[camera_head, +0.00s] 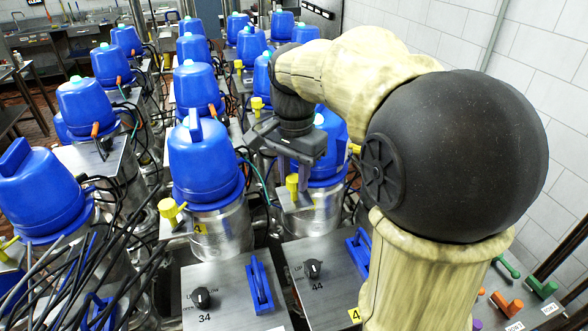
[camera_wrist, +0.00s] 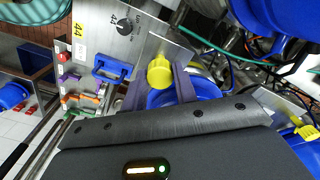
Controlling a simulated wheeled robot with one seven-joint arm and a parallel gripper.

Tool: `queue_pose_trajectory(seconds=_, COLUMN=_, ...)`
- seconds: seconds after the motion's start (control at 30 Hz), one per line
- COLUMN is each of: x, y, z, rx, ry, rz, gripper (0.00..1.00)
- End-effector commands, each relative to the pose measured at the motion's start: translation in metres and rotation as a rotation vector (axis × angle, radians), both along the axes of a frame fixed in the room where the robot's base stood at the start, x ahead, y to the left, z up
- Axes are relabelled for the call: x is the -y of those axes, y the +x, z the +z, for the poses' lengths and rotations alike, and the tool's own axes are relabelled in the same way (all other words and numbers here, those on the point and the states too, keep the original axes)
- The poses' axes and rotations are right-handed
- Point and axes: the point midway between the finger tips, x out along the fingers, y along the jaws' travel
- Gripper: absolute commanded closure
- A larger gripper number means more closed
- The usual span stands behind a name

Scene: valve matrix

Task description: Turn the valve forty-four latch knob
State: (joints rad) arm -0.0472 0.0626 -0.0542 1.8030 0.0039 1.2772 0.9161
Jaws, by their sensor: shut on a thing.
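The yellow latch knob (camera_head: 292,183) of valve forty-four sits on the metal housing below a blue valve cap (camera_head: 328,150), behind the panel labelled 44 (camera_head: 335,306). My gripper (camera_head: 295,188) points down at it from above. In the wrist view the yellow knob (camera_wrist: 159,72) lies between my two dark fingers, and my gripper (camera_wrist: 160,82) is shut on it. The lower part of the knob and some of the contact are hidden by the fingers and wrist. The 44 panel's black dial (camera_head: 313,268) also shows in the wrist view (camera_wrist: 124,26).
Panel 34 (camera_head: 225,280) with its blue handle (camera_head: 260,285) stands to the left. Another yellow knob (camera_head: 171,210) is beside its blue-capped valve. Black cables (camera_head: 75,265) run at the left. Coloured handles (camera_head: 507,305) and a white wall (camera_head: 525,75) are at the right.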

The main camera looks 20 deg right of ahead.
Motion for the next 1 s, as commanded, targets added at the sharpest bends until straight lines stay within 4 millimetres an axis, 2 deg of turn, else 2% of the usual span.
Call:
queue_pose_trajectory(seconds=0.5, x=0.0002, y=0.0006, z=0.0022, rx=0.005, ry=0.0, rz=-0.421, gripper=0.94)
queue_pose_trajectory(seconds=0.73, x=0.0002, y=0.0007, z=0.0017, rx=0.005, ry=-0.001, rz=-0.505, gripper=0.94)
queue_pose_trajectory(seconds=1.0, x=0.0003, y=0.0009, z=0.0015, rx=0.006, ry=0.0, rz=-0.525, gripper=0.94)
